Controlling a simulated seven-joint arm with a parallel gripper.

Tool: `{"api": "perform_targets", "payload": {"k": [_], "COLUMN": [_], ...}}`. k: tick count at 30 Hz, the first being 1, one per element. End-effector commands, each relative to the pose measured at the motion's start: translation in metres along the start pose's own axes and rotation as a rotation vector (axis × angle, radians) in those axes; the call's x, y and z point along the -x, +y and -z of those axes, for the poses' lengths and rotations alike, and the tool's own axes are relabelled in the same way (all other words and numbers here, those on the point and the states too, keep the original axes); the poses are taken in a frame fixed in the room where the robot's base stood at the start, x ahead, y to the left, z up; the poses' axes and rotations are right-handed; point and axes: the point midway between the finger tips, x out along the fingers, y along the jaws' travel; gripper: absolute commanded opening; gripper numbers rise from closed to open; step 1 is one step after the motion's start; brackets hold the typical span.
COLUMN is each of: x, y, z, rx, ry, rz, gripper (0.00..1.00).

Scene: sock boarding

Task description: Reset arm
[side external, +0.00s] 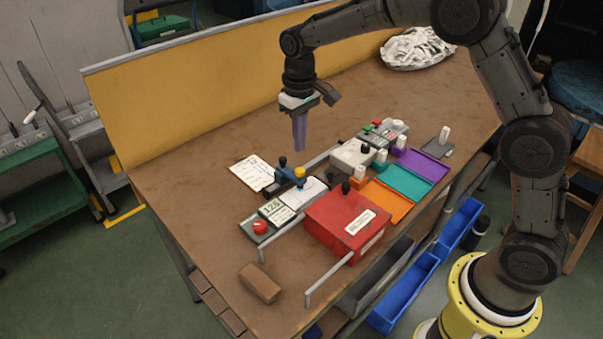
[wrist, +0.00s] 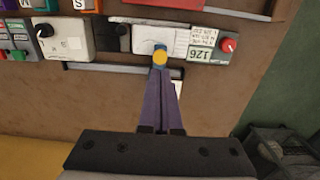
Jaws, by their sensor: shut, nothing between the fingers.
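My gripper (side external: 300,144) hangs above the brown workbench (side external: 190,170), fingers pointing down, in front of the yellow back panel. Its long purple fingers are closed together with nothing between them. In the wrist view the fingers (wrist: 163,85) reach up toward the row of devices, and their tips overlap a yellow knob in the picture. In the side view the fingers are clear of the devices and do not appear to touch anything.
A red box (side external: 335,217), a counter device with a red button (side external: 260,227), and orange, teal (side external: 405,182) and purple trays stand at the front. A white paper (side external: 250,172) lies at left, a brown block (side external: 260,283) near the front corner. A white heap (side external: 417,48) sits at the back right.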

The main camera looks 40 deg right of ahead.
Motion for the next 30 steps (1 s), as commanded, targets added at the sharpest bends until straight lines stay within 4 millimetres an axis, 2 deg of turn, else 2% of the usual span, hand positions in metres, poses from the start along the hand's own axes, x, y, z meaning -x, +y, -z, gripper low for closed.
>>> {"api": "perform_targets", "payload": {"k": [2,4,8,12,15,18,21,24,26,30], "x": [0.007,0.025,0.075,0.126,0.152,0.168,0.177,0.176,0.171,0.148], "y": [0.002,0.003,0.010,0.021,0.027,0.032,0.037,0.041,0.042,0.045], "z": [0.001,0.002,-0.014,-0.056,-0.092,-0.131,-0.170,-0.211,-0.234,-0.282], "rx": [-0.003,-0.007,-0.019,-0.033,-0.037,-0.040,-0.043,-0.042,-0.039,-0.033], "ry": [0.014,0.052,0.139,0.232,0.293,0.348,0.402,0.449,0.477,0.518], "rz": [0.001,0.005,0.012,0.018,0.020,0.020,0.020,0.018,0.016,0.010], "gripper": [0.00,0.00,0.00,0.00,0.00,0.00,0.00,0.00,0.00,0.00]}}
